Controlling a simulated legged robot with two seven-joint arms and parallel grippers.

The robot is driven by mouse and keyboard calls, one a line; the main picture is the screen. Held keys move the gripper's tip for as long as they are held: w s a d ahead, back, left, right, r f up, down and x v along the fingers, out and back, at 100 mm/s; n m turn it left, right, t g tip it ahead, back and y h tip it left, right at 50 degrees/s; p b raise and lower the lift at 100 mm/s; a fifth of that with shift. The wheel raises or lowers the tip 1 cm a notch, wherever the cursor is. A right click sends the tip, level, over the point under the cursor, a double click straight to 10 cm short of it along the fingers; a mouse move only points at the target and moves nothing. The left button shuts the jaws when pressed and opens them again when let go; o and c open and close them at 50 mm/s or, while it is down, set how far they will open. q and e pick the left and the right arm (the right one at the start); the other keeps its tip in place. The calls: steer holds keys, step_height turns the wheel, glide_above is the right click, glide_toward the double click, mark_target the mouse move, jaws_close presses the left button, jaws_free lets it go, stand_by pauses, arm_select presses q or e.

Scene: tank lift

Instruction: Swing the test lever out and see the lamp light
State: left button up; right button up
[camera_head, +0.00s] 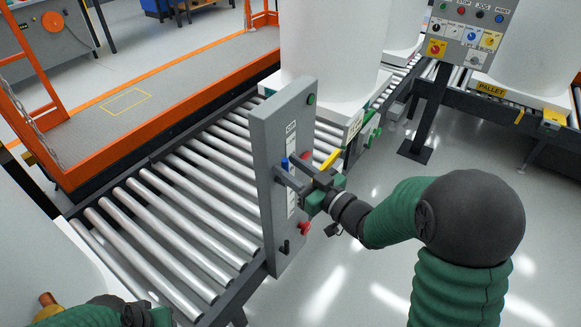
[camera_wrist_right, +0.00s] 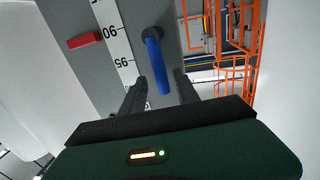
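A grey upright panel (camera_head: 268,135) stands at the roller conveyor's edge. A small round dark green lamp (camera_head: 311,99) is near its top; it does not look brightly lit. A blue lever (camera_head: 284,164) sticks out of the panel; it also shows in the right wrist view (camera_wrist_right: 156,62). My right gripper (camera_head: 284,172) is at the panel face with its fingers apart. In the right wrist view the lever's blue end lies between the two dark fingertips (camera_wrist_right: 161,88), with gaps visible. My left arm is at the lower left edge of the head view; its fingers do not show.
A red handle (camera_wrist_right: 84,40) sits beside the white number scale (camera_wrist_right: 118,50). A red knob (camera_head: 304,228) and a black switch (camera_head: 285,246) are lower on the panel. White tanks (camera_head: 325,45) stand behind. An orange-railed platform (camera_head: 130,95) is left; clear floor (camera_head: 350,275) is right.

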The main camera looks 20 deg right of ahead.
steer(key=shift+a, duration=0.2)
jaws_close()
steer(key=shift+d+r, duration=0.1)
stand_by(1.0)
